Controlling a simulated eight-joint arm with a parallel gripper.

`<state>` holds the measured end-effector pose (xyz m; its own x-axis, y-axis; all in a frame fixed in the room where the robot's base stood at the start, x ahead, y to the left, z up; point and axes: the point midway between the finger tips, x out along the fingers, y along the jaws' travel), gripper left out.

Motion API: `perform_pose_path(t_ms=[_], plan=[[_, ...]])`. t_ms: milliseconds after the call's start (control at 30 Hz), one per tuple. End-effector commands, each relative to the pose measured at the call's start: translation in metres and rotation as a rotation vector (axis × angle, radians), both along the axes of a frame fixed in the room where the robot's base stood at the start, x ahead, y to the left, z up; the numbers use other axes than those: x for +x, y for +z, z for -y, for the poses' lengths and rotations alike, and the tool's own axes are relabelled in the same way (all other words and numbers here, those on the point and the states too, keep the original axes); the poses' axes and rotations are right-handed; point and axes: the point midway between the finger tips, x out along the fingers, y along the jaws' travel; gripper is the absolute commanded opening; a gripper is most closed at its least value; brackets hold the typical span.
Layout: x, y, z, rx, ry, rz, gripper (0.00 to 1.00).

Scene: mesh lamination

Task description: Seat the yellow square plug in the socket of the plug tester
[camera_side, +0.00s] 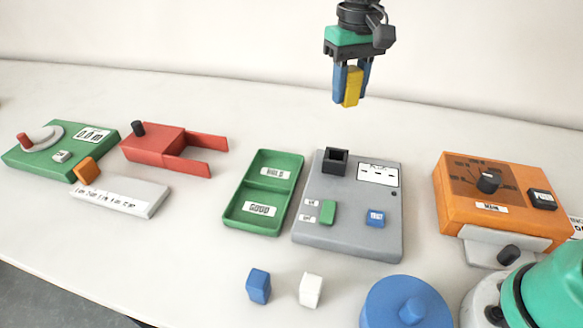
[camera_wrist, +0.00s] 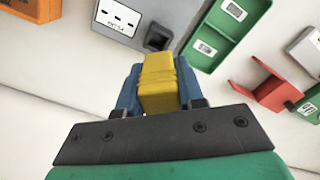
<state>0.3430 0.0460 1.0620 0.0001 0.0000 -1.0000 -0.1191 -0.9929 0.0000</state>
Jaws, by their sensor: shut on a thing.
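The yellow square plug (camera_side: 352,88) is held between the blue fingers of my gripper (camera_side: 352,84), high above the table. It also shows in the wrist view (camera_wrist: 158,82), gripped between the blue fingers (camera_wrist: 158,95). The plug tester is a grey box (camera_side: 349,235) with a raised black square socket (camera_side: 336,161) at its back left corner. The socket looks open and empty in the side view, and it also shows in the wrist view (camera_wrist: 158,38) beyond the plug. The plug is well apart from the socket, above and behind it in the side view.
A green two-compartment tray (camera_side: 270,186) stands left of the tester. A blue block (camera_side: 259,286) and a white block (camera_side: 311,290) lie in front. An orange box (camera_side: 500,195) stands right, and a red fixture (camera_side: 155,145) and green device (camera_side: 50,150) stand left.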

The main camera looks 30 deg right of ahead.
Motion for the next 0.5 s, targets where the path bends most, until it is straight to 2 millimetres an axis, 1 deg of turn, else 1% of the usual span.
perform_pose_path(t_ms=[33,67,100,133,167,200,267,300,400,500], plan=[[0.002,0.003,-0.026,0.000,-0.035,0.000,0.00],[0.002,0.004,-0.041,0.000,-0.068,0.000,0.00],[0.002,0.006,-0.062,0.000,-0.115,0.000,0.00],[0.000,0.007,-0.078,0.000,-0.153,0.000,0.00],[-0.002,0.009,-0.095,0.000,-0.190,0.000,0.00],[-0.007,0.011,-0.116,0.000,-0.240,0.000,0.00],[-0.015,0.013,-0.145,0.000,-0.313,0.000,0.00],[-0.022,0.014,-0.164,0.000,-0.358,0.000,0.00],[-0.040,0.017,-0.203,0.000,-0.460,0.000,0.00],[-0.056,0.018,-0.230,0.000,-0.538,0.000,0.00]])
